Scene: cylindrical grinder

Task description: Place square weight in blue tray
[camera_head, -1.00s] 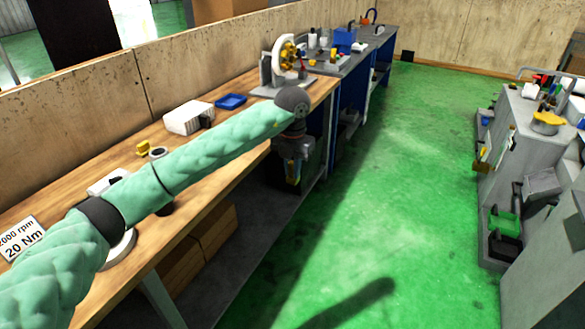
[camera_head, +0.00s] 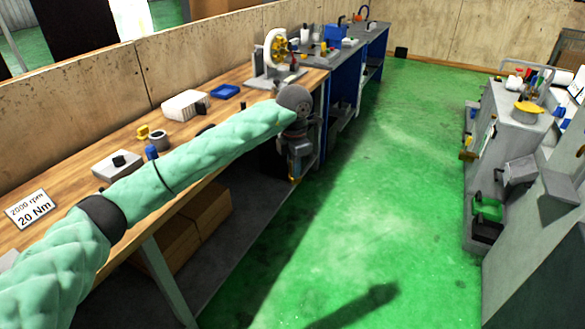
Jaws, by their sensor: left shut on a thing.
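The blue tray (camera_head: 226,91) lies on the wooden bench near its back edge, beyond a white box. It looks empty. My left arm reaches in from the left over the bench. My left gripper (camera_head: 293,177) points down beyond the bench's front edge, to the right of the tray and nearer to me. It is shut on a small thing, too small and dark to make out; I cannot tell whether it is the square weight. I cannot clearly identify a square weight elsewhere. My right gripper is out of view.
On the wooden bench (camera_head: 232,75) stand a white box (camera_head: 184,105), a grey block with a black knob (camera_head: 117,164), a sign (camera_head: 30,209) and a machine with a yellow wheel (camera_head: 277,47). The green floor (camera_head: 390,170) is clear. A grey cabinet (camera_head: 515,130) stands at right.

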